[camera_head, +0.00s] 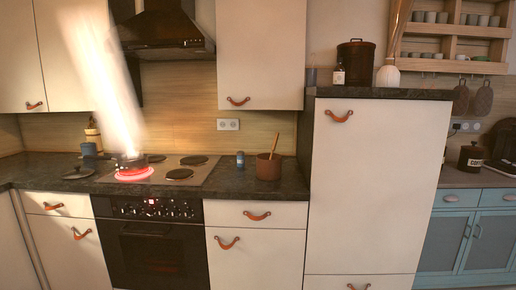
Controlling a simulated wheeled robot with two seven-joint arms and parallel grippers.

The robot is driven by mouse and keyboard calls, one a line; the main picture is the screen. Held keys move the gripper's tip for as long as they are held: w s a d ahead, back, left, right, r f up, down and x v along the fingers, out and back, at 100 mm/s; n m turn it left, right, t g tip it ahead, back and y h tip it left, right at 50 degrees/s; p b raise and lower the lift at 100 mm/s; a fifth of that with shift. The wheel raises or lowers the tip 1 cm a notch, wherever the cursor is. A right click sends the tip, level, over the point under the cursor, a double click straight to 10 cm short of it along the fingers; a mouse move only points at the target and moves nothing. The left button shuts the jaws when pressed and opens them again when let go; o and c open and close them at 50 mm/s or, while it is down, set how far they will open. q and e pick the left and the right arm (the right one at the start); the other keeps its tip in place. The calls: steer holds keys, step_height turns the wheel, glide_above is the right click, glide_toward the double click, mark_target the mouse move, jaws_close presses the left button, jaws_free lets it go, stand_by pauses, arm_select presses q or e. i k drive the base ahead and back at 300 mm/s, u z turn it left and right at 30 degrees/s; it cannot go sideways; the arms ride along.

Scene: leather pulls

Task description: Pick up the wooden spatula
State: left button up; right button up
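A thin wooden handle (275,142) sticks up out of a brown pot (268,168) on the dark counter, right of the stove. It leans slightly to the right. Its lower end is hidden inside the pot, so I cannot tell whether it is the spatula. A small holder (93,138) with what look like wooden utensils stands at the back left of the counter; its contents are too small to tell apart. Neither of my grippers is in view.
A lid (78,172) lies left of the stove. A small blue shaker (240,159) stands left of the brown pot. A tall white cabinet (375,190) rises on the right.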

mark_target(275, 141)
steer(key=u, duration=0.35)
steer(key=k, duration=0.45)
steer(key=u, duration=1.45)
steer(key=i, duration=2.2)
steer(key=z, duration=1.15)
steer(key=i, duration=0.8)
steer(key=z, duration=0.75)
